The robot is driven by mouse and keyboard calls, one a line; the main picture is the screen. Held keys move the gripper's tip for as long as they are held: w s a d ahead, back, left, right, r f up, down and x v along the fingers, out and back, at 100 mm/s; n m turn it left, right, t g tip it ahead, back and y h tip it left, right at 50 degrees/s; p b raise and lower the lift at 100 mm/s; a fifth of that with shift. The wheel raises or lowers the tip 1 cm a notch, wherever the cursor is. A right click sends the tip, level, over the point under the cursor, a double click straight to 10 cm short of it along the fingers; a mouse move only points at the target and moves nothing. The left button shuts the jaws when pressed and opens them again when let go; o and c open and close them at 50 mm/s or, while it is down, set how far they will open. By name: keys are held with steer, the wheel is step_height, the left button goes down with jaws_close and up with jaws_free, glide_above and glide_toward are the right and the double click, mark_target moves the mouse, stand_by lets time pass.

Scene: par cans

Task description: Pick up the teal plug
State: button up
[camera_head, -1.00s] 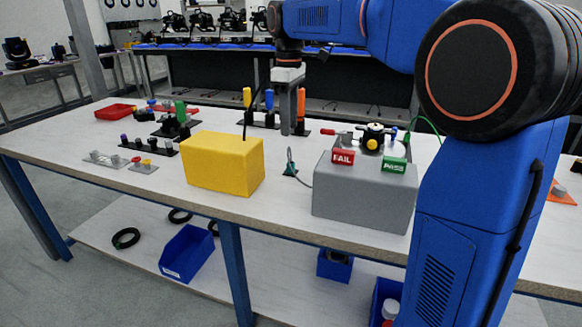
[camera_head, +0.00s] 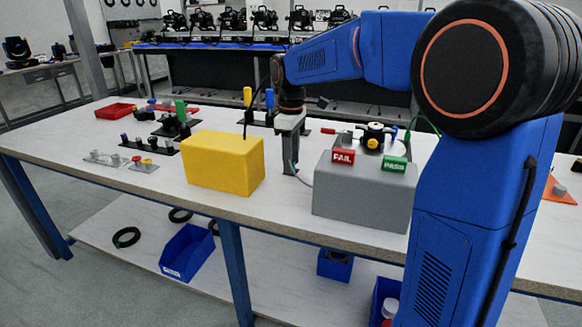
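My gripper (camera_head: 290,165) points straight down between the yellow box and the grey test box, with its fingertips low over the table. The teal plug, seen at this spot a second ago, is now hidden behind the fingers. I cannot tell whether the fingers are around it, touching it or apart from it. The finger gap does not show clearly. A thin grey cable (camera_head: 303,178) shows between the fingers and the grey test box.
The yellow box (camera_head: 222,163) stands close on the left. The grey test box (camera_head: 363,196) with red FAIL and green PASS signs stands close on the right. Blue- and yellow-handled tools (camera_head: 247,98) stand behind. The white table (camera_head: 120,185) is clear at its front left.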

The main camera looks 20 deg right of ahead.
steer(key=shift+f, duration=0.25)
jaws_close()
